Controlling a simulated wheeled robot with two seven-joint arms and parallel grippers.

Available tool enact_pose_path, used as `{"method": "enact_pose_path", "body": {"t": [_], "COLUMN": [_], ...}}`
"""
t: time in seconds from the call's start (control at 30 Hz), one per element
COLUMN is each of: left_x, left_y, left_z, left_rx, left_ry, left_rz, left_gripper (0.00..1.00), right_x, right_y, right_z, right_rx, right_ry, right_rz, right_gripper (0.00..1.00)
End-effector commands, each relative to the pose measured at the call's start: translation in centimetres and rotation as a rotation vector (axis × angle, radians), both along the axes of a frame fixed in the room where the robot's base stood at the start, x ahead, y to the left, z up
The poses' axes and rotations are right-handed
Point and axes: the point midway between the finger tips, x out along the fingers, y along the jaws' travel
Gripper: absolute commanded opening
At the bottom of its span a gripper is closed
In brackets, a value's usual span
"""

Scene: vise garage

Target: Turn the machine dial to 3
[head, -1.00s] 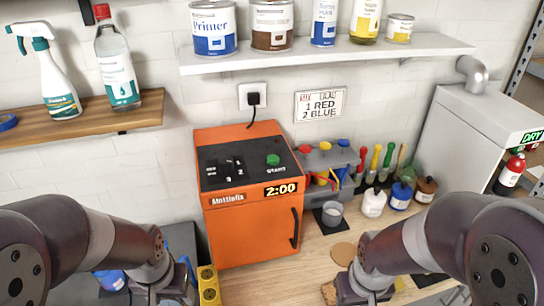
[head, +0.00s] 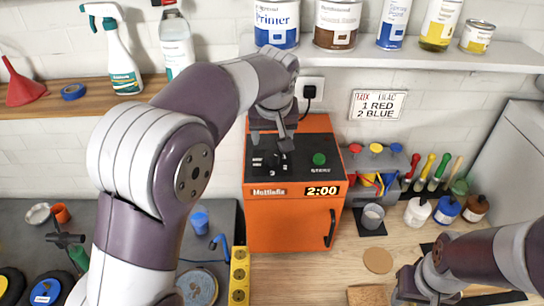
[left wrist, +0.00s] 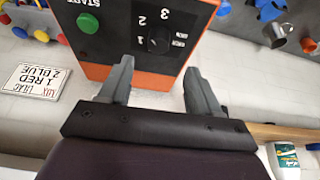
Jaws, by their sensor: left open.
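The orange machine (head: 290,218) stands on the bench with a black top panel, a green START button (head: 319,159) and a 2:00 display. Its small black dial (left wrist: 158,42) shows upside down in the left wrist view, beside the numbers 1, 2 and 3; I cannot tell where it points. My left gripper (head: 285,140) is over the panel in the head view, partly covering the dial area. In the left wrist view the open, empty left gripper (left wrist: 157,66) has a finger on each side of the dial, apart from it. My right gripper (head: 408,290) is low at right, its jaws unclear.
A shelf (head: 410,50) with cans hangs above the machine. A grey holder with coloured knobs (head: 376,149) and several bottles (head: 446,209) stand to its right. A sign (head: 378,104) reads 1 RED, 2 BLUE.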

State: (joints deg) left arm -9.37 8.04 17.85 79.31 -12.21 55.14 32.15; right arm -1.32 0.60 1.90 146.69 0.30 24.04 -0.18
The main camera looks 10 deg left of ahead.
Motion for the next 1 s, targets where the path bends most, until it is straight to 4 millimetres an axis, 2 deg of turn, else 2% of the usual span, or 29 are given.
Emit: {"method": "enact_pose_path", "body": {"t": [0.03, 0.07, 0.1, 0.33, 0.5, 0.7, 0.87, 1.0], "left_x": [0.5, 0.7, 1.1, 2.7, 3.2, 3.2, 3.2, 3.2], "left_y": [0.2, 0.3, 0.4, 0.9, 1.0, 1.0, 1.0, 1.0], "left_z": [-2.5, -2.1, -2.8, -6.8, -8.0, -8.1, -8.1, -8.0], "left_rx": [-0.001, 0.001, 0.0, 0.0, -0.001, -0.001, -0.001, -0.001], "left_ry": [0.001, 0.004, 0.005, 0.004, 0.0, 0.0, 0.0, 0.0], "left_rz": [0.001, 0.001, 0.001, -0.001, -0.001, -0.001, -0.001, -0.003], "left_gripper": [0.63, 0.63, 0.63, 0.63, 0.63, 0.63, 0.11, 0.08], "right_x": [0.0, -0.1, 0.0, 0.0, 0.0, 0.0, 0.0, 0.0], "right_y": [0.0, 0.0, 0.0, 0.0, 0.0, 0.0, 0.0, 0.0], "right_z": [-2.2, -0.7, -0.2, 1.4, 1.5, 1.5, 1.5, 1.5], "right_rx": [0.0, 0.0, 0.0, 0.0, 0.0, 0.0, 0.0, 0.0], "right_ry": [0.0, 0.002, 0.001, 0.0, 0.0, 0.0, 0.0, 0.0], "right_rz": [0.0, 0.0, 0.0, 0.0, 0.0, 0.0, 0.0, 0.0], "right_gripper": [0.43, 0.43, 0.43, 0.43, 0.43, 0.43, 0.43, 0.43]}}
